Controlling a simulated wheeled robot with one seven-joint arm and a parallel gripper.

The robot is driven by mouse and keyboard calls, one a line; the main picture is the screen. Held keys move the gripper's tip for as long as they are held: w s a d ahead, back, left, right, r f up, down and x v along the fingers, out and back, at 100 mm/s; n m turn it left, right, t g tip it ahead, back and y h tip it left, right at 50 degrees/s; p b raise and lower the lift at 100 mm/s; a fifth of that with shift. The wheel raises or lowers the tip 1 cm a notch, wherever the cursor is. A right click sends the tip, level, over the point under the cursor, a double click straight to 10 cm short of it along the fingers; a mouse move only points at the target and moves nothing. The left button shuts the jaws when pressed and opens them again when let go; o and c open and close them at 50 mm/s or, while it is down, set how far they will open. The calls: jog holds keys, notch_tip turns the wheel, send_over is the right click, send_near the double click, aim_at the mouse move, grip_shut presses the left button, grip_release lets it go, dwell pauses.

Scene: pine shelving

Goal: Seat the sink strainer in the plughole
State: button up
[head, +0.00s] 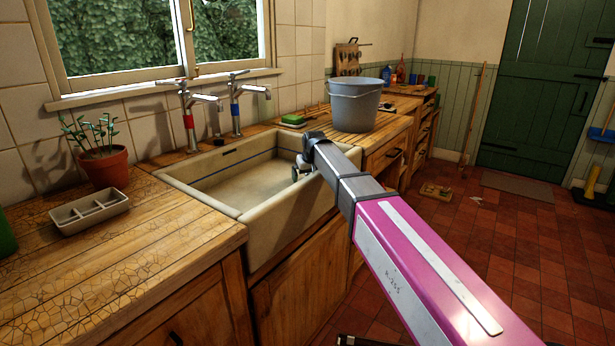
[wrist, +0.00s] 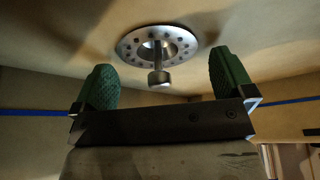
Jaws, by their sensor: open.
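The sink strainer (wrist: 130,47) is a round metal disc with a ring of small holes and a central post ending in a knob (wrist: 158,79). In the wrist view it lies on the pale sink floor, knob towards me. No plughole shows apart from it, and I cannot tell how fully it sits in one. My gripper (wrist: 165,82) is open, its two green pads either side of the knob with a gap on each side. In the head view my gripper (head: 299,172) is inside the right end of the sink (head: 262,213), and the strainer is hidden.
Two taps (head: 188,112) stand behind the sink. A grey bucket (head: 356,106) and a green sponge (head: 292,119) are on the right counter. A potted plant (head: 104,166) and a divided tray (head: 89,208) are on the left counter. The sink's left half is clear.

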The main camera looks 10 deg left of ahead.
jog(key=shift+r, duration=0.45)
notch_tip(320, 180, up, 3)
jog(key=shift+f, duration=0.15)
jog(key=s+a+r, duration=0.5)
jog(key=s+r, duration=0.2)
jog(key=s, duration=0.3)
jog(key=shift+s+a, duration=0.15)
jog(key=shift+a, duration=0.05)
jog(key=shift+r, duration=0.1)
